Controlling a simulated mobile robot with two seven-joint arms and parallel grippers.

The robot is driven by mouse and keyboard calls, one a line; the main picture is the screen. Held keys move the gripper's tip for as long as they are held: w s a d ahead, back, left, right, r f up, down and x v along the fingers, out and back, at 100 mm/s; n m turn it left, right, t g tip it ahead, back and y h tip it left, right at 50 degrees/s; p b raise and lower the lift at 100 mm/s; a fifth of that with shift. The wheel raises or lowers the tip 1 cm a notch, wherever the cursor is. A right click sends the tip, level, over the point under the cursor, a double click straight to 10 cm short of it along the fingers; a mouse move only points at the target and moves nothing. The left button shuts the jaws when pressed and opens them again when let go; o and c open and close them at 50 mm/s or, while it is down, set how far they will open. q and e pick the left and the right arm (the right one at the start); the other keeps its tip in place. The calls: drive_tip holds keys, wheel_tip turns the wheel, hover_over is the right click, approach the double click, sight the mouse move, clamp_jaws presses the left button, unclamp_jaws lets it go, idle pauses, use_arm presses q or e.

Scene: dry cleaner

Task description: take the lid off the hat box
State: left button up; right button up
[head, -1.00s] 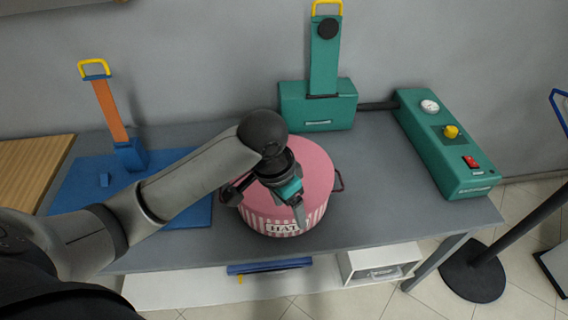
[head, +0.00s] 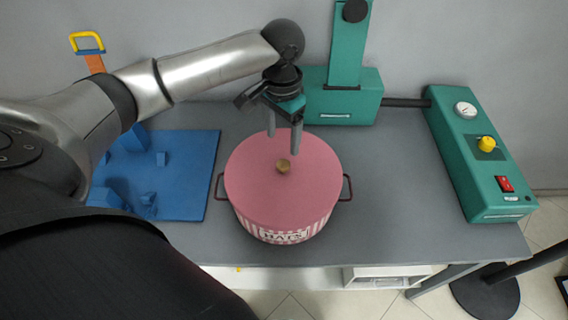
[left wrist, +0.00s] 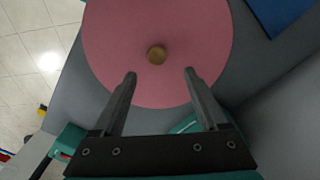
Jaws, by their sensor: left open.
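The hat box (head: 285,232) stands upright on the grey table, with pink and white stripes, a HATS label and a dark handle on each side. Its round pink lid (head: 250,185) is on top, with a small brass knob (head: 283,166) at the middle. My left gripper (head: 284,142) is open and points down above the back part of the lid, empty. In the left wrist view the knob (left wrist: 156,54) lies beyond the gap between the two fingertips (left wrist: 160,73), not between them. My right gripper is not in view.
A green press machine (head: 345,95) stands behind the box, joined to a green control unit (head: 475,155) with a gauge, yellow knob and red switch at right. A blue board (head: 185,175) with blue blocks lies at left. The grey table (head: 395,190) is clear right of the box.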

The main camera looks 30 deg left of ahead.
sight(283, 163)
use_arm(q)
drive_tip(key=shift+f, duration=0.85)
drive_tip(key=shift+s+d+f, duration=0.1)
drive_tip(key=shift+f, duration=0.75)
wheel_tip(283, 163, down, 4)
drive_tip(key=shift+s+d+f+b, duration=0.1)
drive_tip(key=shift+s+f+b, duration=0.1)
drive_tip(key=shift+b, duration=0.3)
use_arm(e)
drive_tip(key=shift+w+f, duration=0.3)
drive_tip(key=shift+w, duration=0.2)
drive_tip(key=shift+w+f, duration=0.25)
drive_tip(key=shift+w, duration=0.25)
use_arm(q)
clamp_jaws()
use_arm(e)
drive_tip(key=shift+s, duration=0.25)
use_arm(q)
drive_tip(key=shift+w, duration=0.1)
